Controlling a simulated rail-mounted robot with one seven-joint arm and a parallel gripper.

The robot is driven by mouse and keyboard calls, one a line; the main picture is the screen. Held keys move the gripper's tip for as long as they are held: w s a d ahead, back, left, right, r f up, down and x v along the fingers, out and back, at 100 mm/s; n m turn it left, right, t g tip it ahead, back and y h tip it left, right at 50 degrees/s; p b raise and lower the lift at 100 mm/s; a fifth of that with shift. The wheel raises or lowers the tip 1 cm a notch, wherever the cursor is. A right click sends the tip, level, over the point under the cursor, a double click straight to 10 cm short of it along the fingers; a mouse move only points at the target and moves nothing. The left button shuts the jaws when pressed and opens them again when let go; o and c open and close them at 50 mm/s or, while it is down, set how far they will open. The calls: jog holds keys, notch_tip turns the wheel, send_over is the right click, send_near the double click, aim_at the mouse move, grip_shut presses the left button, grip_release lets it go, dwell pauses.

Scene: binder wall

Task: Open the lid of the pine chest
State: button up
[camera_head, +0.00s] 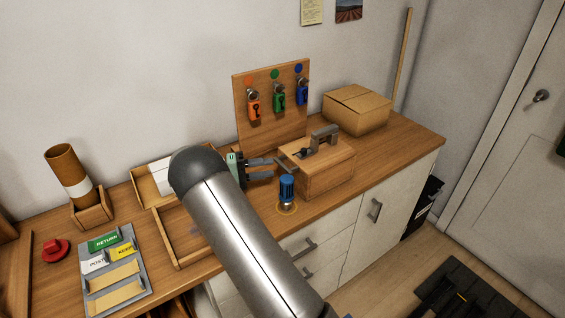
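The pine chest (328,178) is a small wooden box on the counter, right of the middle of the view. Its lid (303,157) looks closed, with a grey handle (325,135) on top and a small dark fitting beside it. My gripper (280,165) is just left of the chest, its fingers pointing right toward the chest's left side near lid height. A gap shows between the fingers, with nothing seen held in it. I cannot tell whether the fingertips touch the chest. My arm hides part of the counter in front.
A blue cylinder (287,190) stands close in front of the chest. A board (271,83) with colored padlocks stands behind it, and a cardboard box (357,110) behind right. A wooden tray (180,254) lies left. Bare counter (400,147) shows right of the chest.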

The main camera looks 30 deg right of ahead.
aim_at(280, 166)
jog(key=p+x, duration=0.1)
jog(key=x, duration=0.4)
jog(key=shift+s+d, duration=0.1)
jog(key=shift+d, duration=0.3)
grip_shut()
